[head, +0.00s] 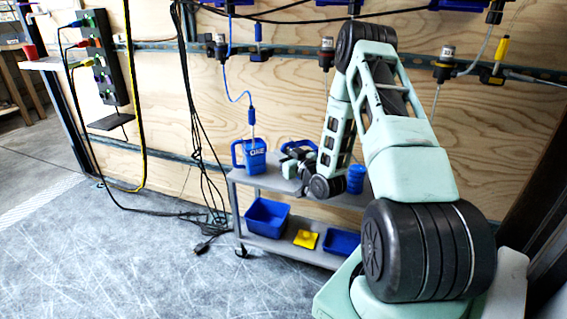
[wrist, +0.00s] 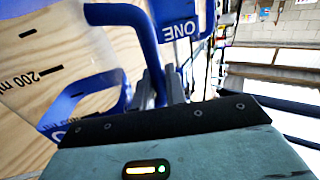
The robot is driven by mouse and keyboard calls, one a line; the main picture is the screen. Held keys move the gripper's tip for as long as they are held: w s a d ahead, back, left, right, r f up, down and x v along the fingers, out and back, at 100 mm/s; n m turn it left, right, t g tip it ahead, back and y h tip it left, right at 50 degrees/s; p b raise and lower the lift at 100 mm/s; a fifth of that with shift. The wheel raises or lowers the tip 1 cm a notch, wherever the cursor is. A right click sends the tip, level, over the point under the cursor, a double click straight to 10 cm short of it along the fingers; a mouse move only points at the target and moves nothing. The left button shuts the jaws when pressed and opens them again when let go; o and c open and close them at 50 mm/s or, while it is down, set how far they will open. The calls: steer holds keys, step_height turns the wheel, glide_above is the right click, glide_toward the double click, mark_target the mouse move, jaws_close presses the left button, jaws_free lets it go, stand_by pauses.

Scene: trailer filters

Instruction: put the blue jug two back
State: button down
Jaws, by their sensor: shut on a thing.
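The blue jug two shows in the head view as a blue edge (head: 300,146) behind my gripper; its body is mostly hidden. In the wrist view a blue handle bar (wrist: 143,35) runs down to my gripper (wrist: 160,88), whose fingers are shut on it. Lower left, blue parts with volume marks show close by; I cannot see the jug's whole shape. My gripper (head: 298,165) is low over the cart's top shelf. I cannot tell whether the jug touches the shelf.
Blue jug one (head: 255,160) stands left of my gripper on the grey cart (head: 240,178); its label also shows in the wrist view (wrist: 182,28). A blue container (head: 356,180) stands to the right. Blue bins (head: 266,217) and a yellow item (head: 306,239) lie below.

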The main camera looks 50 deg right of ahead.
steer(key=shift+f, duration=1)
